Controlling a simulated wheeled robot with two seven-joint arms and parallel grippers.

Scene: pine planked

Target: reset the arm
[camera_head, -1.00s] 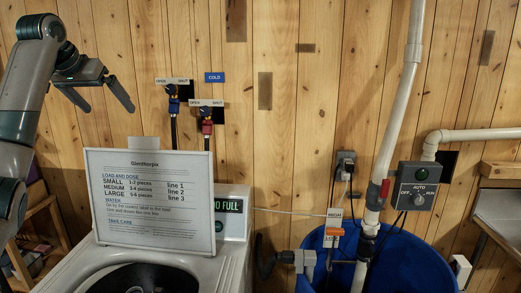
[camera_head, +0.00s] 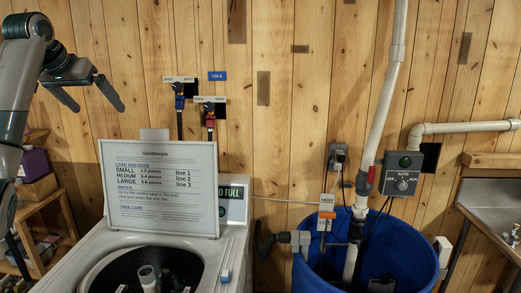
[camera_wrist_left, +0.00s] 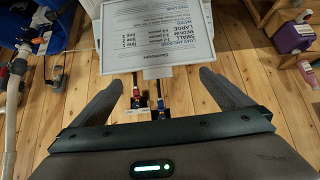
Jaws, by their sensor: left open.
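My left gripper (camera_head: 92,98) is raised at the upper left in the head view, in front of the plank wall. Its two fingers are spread apart with nothing between them. In the left wrist view its fingers (camera_wrist_left: 165,95) stand wide apart at both sides, with the instruction board (camera_wrist_left: 155,35) beyond them. My left arm comes in along the left edge of the head view. My right gripper is not in either view.
A white washer (camera_head: 240,262) with an open drum stands below the instruction board (camera_head: 160,190). Two valves with blue and red handles (camera_head: 180,102) are on the wall. A blue barrel (camera_head: 415,265) with a white pipe and a grey switch box (camera_head: 402,174) stand right. A wooden shelf (camera_head: 45,205) is left.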

